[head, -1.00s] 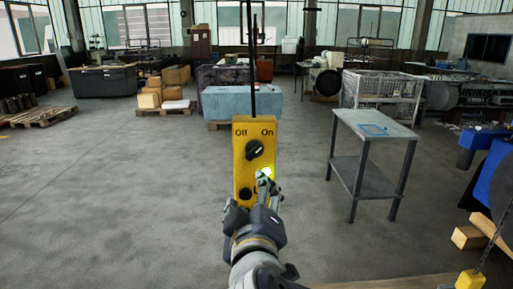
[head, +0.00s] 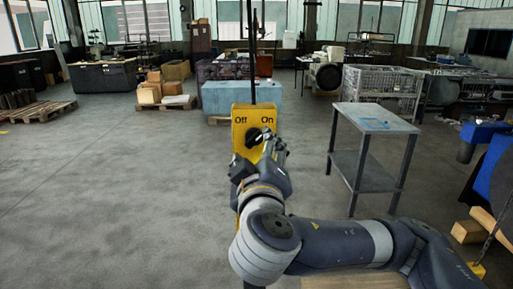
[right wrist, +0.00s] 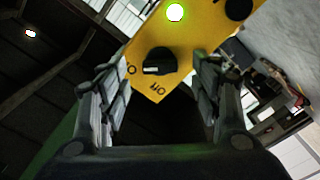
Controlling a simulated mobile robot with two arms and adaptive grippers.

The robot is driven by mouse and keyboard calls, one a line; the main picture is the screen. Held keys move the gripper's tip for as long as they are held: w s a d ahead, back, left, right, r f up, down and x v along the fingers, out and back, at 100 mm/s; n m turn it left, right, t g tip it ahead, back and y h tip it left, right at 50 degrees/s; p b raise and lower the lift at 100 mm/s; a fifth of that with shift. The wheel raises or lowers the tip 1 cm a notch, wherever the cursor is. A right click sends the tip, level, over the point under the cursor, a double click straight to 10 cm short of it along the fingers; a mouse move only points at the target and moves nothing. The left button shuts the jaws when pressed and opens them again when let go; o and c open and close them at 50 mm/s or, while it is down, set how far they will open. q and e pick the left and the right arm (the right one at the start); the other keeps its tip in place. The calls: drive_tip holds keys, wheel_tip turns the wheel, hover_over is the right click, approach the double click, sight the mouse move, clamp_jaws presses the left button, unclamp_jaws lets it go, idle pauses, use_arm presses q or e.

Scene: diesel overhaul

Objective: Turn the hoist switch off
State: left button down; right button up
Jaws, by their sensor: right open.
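The yellow hoist switch box (head: 240,118) hangs upright at the middle of the head view, with "Off" at left and "On" at right. Its black rotary knob (head: 254,137) has a white mark turned towards "On". In the right wrist view the knob (right wrist: 160,60) lies between the spread fingers, apart from both, and a green light (right wrist: 175,12) is lit. My right gripper (head: 268,150) is open in front of the box and covers its lower part in the head view. It also shows in the right wrist view (right wrist: 161,75). My left gripper is out of view.
A grey side table (head: 376,118) stands to the right of the box. A blue block (head: 225,98) and a pallet with boxes (head: 165,103) stand behind. The floor (head: 130,190) at left is clear. A dark cable runs up from the box.

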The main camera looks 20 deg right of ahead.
sight(257, 143)
drive_tip(key=shift+p+x, duration=0.6)
drive_tip(key=shift+x, duration=1.7)
drive_tip(key=shift+c, duration=0.3)
drive_tip(key=c, duration=1)
